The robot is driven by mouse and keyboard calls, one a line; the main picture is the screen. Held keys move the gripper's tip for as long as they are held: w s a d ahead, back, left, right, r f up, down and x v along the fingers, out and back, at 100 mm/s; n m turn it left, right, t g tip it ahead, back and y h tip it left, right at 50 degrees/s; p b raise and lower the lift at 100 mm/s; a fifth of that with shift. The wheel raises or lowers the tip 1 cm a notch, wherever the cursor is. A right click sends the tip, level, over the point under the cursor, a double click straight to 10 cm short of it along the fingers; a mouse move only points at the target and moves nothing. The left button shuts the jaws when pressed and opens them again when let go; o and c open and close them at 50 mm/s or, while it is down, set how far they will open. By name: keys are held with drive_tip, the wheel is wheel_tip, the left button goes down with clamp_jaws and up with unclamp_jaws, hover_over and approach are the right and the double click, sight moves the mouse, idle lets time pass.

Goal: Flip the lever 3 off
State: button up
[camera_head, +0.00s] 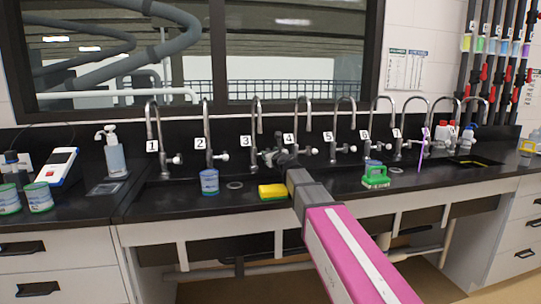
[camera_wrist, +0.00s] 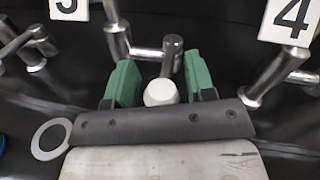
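Tap 3 (camera_head: 254,128) is a tall curved metal tap with a number 3 label (camera_head: 245,141). In the wrist view a partly cut-off label (camera_wrist: 69,9) sits upper left and the label 4 (camera_wrist: 290,20) upper right. Tap 3's lever (camera_wrist: 171,60), a metal stem with a white round end, points toward the wrist camera. My gripper (camera_wrist: 160,85) is open, with one green finger on each side of the white end. Small gaps show between the fingers and the lever. In the head view my gripper (camera_head: 279,157) mostly hides this lever.
Tap 4 (camera_head: 298,120) stands close on the right. A yellow sponge (camera_head: 272,191) and a blue-labelled can (camera_head: 209,181) are on the black counter (camera_head: 160,205) below. A soap bottle (camera_head: 115,157) stands at left.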

idle(0.3)
drive_tip(key=v, duration=1)
drive_tip(key=shift+s, duration=0.4)
drive_tip(key=shift+d, duration=0.1)
